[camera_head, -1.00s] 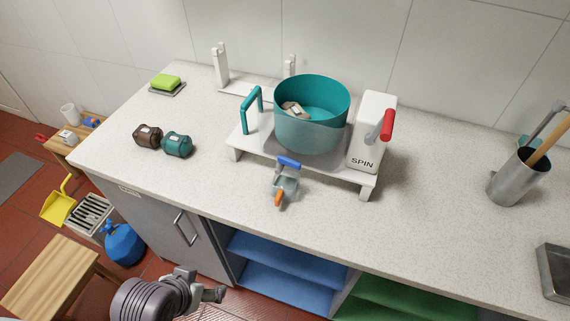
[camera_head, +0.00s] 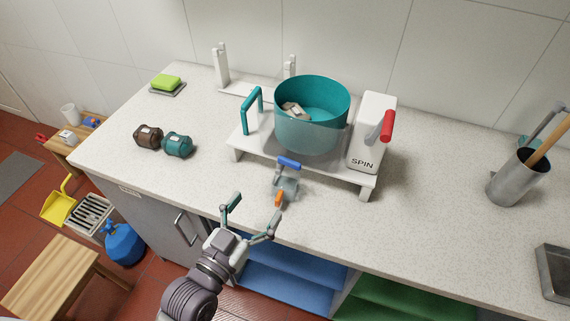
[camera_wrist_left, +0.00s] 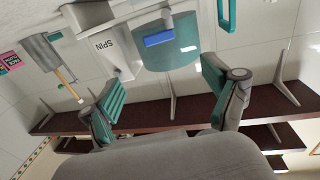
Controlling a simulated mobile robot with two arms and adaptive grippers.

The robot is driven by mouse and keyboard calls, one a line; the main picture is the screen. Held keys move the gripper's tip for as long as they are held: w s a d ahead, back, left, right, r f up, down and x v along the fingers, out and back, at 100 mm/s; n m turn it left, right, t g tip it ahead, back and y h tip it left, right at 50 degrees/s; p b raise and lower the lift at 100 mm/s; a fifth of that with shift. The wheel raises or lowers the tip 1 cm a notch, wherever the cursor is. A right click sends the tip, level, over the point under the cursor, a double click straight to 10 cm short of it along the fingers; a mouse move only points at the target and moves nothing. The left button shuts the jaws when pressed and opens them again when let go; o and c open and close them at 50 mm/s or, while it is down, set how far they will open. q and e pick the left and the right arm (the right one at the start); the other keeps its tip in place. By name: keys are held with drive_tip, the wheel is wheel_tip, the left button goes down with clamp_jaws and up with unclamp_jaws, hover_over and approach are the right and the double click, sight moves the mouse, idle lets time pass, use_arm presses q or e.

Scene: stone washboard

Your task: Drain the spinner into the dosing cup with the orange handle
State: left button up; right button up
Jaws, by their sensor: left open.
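The spinner is a teal drum (camera_head: 312,112) on a white stand, with a white SPIN box (camera_head: 369,145) and red lever (camera_head: 387,125) at its right. A blue tap handle (camera_head: 289,162) is at its front; it also shows in the left wrist view (camera_wrist_left: 158,39). The small clear dosing cup (camera_head: 289,187) stands below the tap, its orange handle (camera_head: 279,198) pointing toward the counter's front edge. My left gripper (camera_head: 256,211) is open and empty, just in front and left of the orange handle, with the right finger close to it. My right gripper is not in view.
A brown canister (camera_head: 148,136) and a teal canister (camera_head: 178,144) lie on the counter at left. A green sponge (camera_head: 166,82) sits at the back left. A metal utensil holder (camera_head: 519,177) stands at right. The counter (camera_head: 430,215) between the spinner and holder is clear.

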sight(288, 162)
use_arm(q)
drive_tip(key=p+x, duration=0.2)
drive_tip(key=x, duration=0.9)
drive_tip(key=shift+w+d+p, duration=0.1)
drive_tip(key=shift+w+p, duration=0.1)
drive_tip(key=shift+p, duration=0.15)
drive_tip(key=shift+w+d, duration=0.35)
drive_tip(key=shift+w, duration=0.25)
drive_tip(key=shift+c, duration=0.3)
